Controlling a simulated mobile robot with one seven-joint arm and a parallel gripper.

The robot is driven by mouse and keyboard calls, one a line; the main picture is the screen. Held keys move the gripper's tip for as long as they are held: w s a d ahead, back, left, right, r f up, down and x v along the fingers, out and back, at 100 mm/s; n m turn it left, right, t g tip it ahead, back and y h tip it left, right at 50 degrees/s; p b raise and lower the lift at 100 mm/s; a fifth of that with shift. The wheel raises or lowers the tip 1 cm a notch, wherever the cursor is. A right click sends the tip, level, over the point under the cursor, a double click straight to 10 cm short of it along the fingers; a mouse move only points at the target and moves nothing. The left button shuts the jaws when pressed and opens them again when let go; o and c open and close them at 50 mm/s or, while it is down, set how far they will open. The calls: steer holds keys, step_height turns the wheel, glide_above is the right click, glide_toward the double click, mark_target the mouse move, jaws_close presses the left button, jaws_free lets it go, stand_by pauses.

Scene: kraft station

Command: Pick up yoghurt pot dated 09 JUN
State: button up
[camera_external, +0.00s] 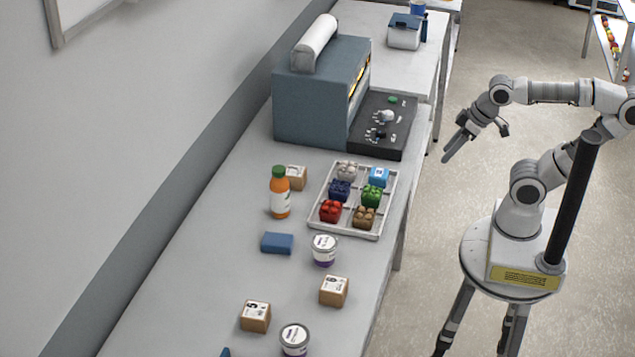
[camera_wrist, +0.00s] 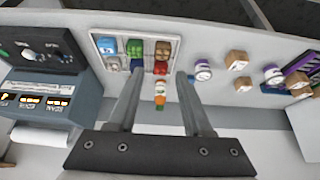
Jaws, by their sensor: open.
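Two white yoghurt pots with purple bands stand on the bench: one (camera_external: 324,250) just below the tray, the other (camera_external: 295,339) at the bottom edge of the external view. In the wrist view one pot (camera_wrist: 202,72) is right of my fingers and another (camera_wrist: 272,75) is further right. The dates on them are too small to read, so I cannot tell which is 09 JUN. My gripper (camera_external: 475,143) is open and empty, off the bench's right side, well away from both pots. Its two fingers (camera_wrist: 160,75) reach into the wrist view.
A white tray (camera_external: 313,219) of coloured blocks, an orange bottle (camera_external: 280,195), a blue block (camera_external: 277,243) and small cartons (camera_external: 334,291) (camera_external: 255,316) stand around the pots. A blue-grey machine (camera_external: 312,105) stands at the back.

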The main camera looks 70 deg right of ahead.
steer(key=shift+o, duration=0.2)
steer(key=o, duration=0.8)
steer(key=shift+c, duration=0.2)
steer(key=w+d+f+t+h+b, duration=0.2)
steer(key=w+d+f+t+b, duration=0.15)
steer(key=w, duration=0.75)
steer(key=n+y+b, duration=0.6)
steer(key=n+y, duration=0.3)
steer(key=y, duration=0.2)
glide_toward(314, 250)
steer(key=shift+t, duration=0.25)
steer(key=b+x, duration=0.1)
steer(key=x, duration=0.2)
steer(key=b+x, duration=0.1)
steer(key=x, duration=0.2)
steer(key=b+x, duration=0.2)
steer(key=x, duration=0.1)
steer(key=shift+w+a+f, duration=0.1)
steer(key=shift+w+f, duration=0.05)
steer(key=shift+f, duration=0.3)
